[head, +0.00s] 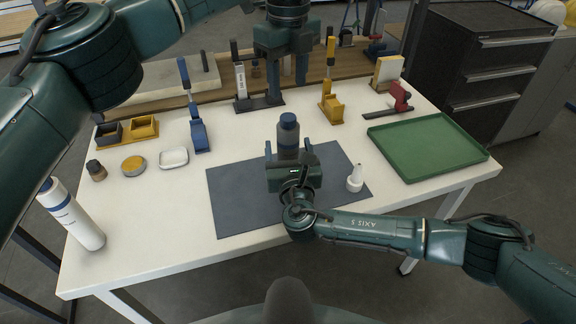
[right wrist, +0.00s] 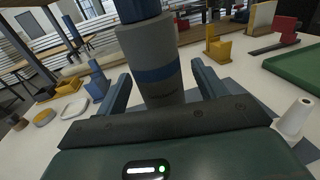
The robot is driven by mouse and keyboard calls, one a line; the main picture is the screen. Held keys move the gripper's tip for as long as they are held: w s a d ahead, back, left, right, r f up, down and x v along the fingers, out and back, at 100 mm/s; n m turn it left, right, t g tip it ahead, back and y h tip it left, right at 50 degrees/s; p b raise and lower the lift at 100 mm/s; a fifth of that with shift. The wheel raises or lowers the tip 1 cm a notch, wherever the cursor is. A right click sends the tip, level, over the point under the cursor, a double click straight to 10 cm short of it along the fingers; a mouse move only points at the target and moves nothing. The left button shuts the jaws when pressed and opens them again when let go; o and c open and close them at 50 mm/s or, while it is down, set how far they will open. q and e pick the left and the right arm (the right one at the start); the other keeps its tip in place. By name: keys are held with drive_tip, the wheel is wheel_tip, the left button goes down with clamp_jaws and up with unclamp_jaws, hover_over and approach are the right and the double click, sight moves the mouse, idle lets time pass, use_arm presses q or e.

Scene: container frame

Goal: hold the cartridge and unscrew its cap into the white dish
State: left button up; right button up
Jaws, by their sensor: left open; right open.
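The cartridge (head: 288,145) is a grey cylinder with a dark blue cap (head: 288,119) and a blue band. It stands upright on the dark mat (head: 235,200). My right gripper (head: 287,148) is open, with one finger on each side of the cartridge. In the right wrist view the cartridge (right wrist: 148,52) stands between the spread fingers, with gaps on both sides. My left gripper (head: 286,78) is open and empty, pointing down beyond the cartridge, above the back of the table. The white dish (head: 174,158) lies left of the mat and looks empty.
A white bottle with a blue band (head: 72,217) stands at the left edge. A small white nozzle bottle (head: 355,178) is right of my right gripper. A green tray (head: 425,145) lies at right. Clamps and yellow and dark bins (head: 144,128) line the back.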

drive_tip(key=shift+w+a, duration=0.15)
drive_tip(key=shift+w, duration=1.3)
